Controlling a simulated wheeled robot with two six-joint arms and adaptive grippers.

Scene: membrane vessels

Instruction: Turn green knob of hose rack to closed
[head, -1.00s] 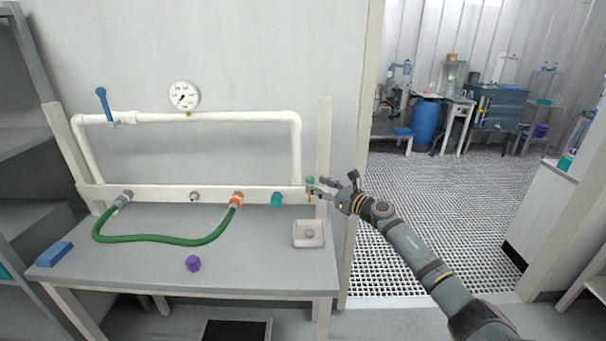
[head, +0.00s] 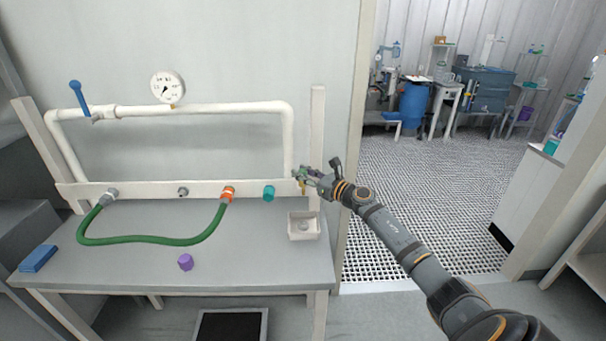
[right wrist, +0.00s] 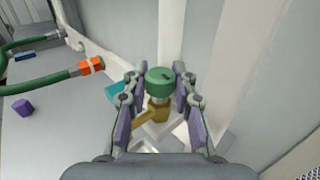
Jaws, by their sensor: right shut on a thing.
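The hose rack (head: 150,190) is a white pipe frame and rail at the back of a grey bench. Its green knob (right wrist: 160,80) sits on a brass valve body (right wrist: 158,110) at the rail's right end; in the head view my gripper mostly covers it. My right gripper (head: 310,177) is at the knob. In the right wrist view, its fingers (right wrist: 160,88) stand on both sides of the knob and are shut on it. A small dark mark shows on the knob's top. My left gripper is in neither view.
A white tray (head: 291,229) stands on the bench below the valve. A teal cap (head: 268,193), a green hose with an orange coupling (head: 227,194), and a pressure gauge (head: 168,87) are left of it. A purple cap (head: 185,262) and a blue block (head: 38,259) lie on the bench.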

